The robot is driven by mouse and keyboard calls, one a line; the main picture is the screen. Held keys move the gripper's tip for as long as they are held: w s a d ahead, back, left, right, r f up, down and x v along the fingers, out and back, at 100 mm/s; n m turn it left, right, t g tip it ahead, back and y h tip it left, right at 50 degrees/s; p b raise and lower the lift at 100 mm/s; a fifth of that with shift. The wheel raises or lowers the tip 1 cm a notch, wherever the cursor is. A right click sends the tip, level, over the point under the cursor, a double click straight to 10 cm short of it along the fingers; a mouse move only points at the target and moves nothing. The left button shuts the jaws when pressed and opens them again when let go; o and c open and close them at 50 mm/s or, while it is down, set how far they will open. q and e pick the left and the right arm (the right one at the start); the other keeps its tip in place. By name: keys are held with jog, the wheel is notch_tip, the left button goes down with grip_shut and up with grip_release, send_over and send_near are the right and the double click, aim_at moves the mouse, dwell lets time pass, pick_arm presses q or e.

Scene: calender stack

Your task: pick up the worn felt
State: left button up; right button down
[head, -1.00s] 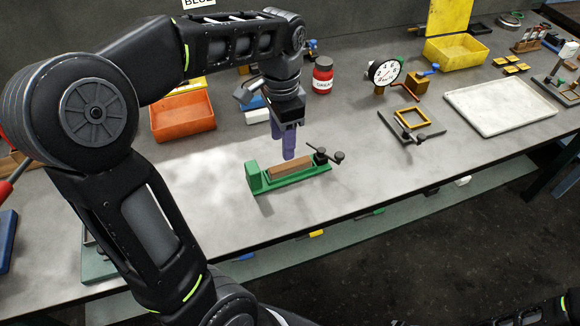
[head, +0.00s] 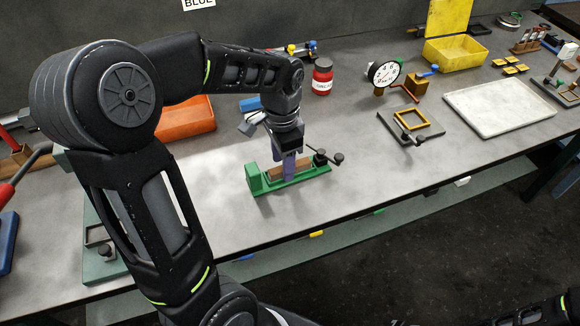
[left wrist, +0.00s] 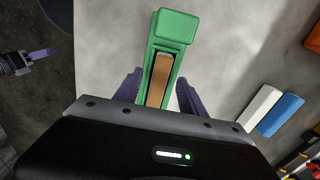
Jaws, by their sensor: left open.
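A brown block-like strip (head: 284,170), which may be the worn felt, lies in a green holder (head: 254,179) with a dark screw handle at its right end. In the left wrist view the strip (left wrist: 159,80) runs lengthwise along the green holder (left wrist: 175,27). My left gripper (head: 284,165) is over the holder, with purple fingers pointing down. In the left wrist view its open fingers (left wrist: 159,92) stand on either side of the holder; contact cannot be told. Part of the strip is hidden behind the fingers. My right gripper (left wrist: 42,54) shows small at the left of the wrist view.
An orange bin (head: 190,117) stands behind my left arm. A red jar (head: 322,77), a dial gauge (head: 385,73) and a yellow frame on a dark base (head: 411,124) stand further right. A white tray (head: 500,107) is beyond. The bench in front of the holder is clear.

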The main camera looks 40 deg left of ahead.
pick_arm(q)
jog(key=shift+f, duration=0.4)
grip_shut()
dwell(0.6)
